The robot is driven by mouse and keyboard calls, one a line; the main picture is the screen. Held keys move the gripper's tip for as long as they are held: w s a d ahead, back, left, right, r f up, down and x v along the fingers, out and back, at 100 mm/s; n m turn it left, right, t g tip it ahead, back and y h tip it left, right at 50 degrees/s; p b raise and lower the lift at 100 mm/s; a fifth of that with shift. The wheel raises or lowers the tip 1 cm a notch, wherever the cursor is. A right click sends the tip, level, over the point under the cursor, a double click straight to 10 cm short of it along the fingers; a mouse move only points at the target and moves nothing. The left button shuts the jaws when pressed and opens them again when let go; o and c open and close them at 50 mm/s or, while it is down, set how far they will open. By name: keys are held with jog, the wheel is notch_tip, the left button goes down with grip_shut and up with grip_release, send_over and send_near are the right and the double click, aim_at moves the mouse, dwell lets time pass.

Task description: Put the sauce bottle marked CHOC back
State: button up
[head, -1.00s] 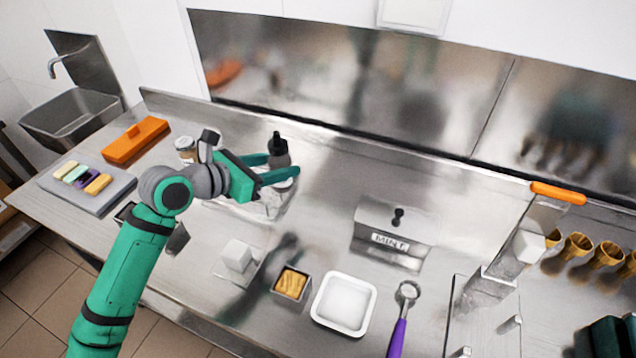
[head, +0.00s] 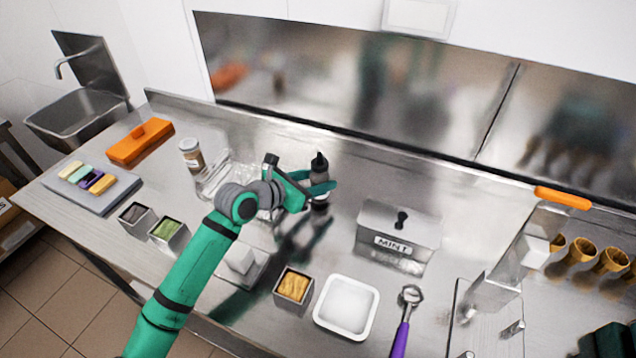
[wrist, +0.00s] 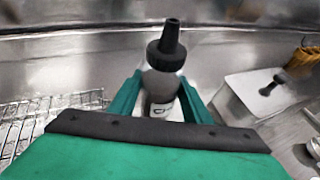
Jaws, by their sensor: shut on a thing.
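The sauce bottle (head: 319,168) has a dark pointed cap and a greyish body. My gripper (head: 322,190) is shut on its body, with one green finger on each side. In the wrist view the bottle (wrist: 160,84) stands upright between the fingers. I cannot tell whether the bottle's base touches the counter. A wire rack (head: 212,182) is to the left of the bottle, partly behind my arm; it also shows in the wrist view (wrist: 35,125).
A lidded steel box marked MINT (head: 385,258) stands to the right. A jar (head: 191,158) is by the rack. A white tray (head: 346,335), a small tin of wafers (head: 294,285) and a purple-handled scoop (head: 402,335) are in front. The counter between rack and box is clear.

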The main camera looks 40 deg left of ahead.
jog(key=shift+f, duration=0.6)
jog(key=o, duration=1.1)
jog(key=shift+f, duration=0.15)
jog(key=shift+c, duration=0.2)
jog(key=shift+s+a+r, duration=0.1)
jog(key=shift+s+r, duration=0.15)
jog(key=v, duration=1.1)
jog(key=shift+s, duration=0.25)
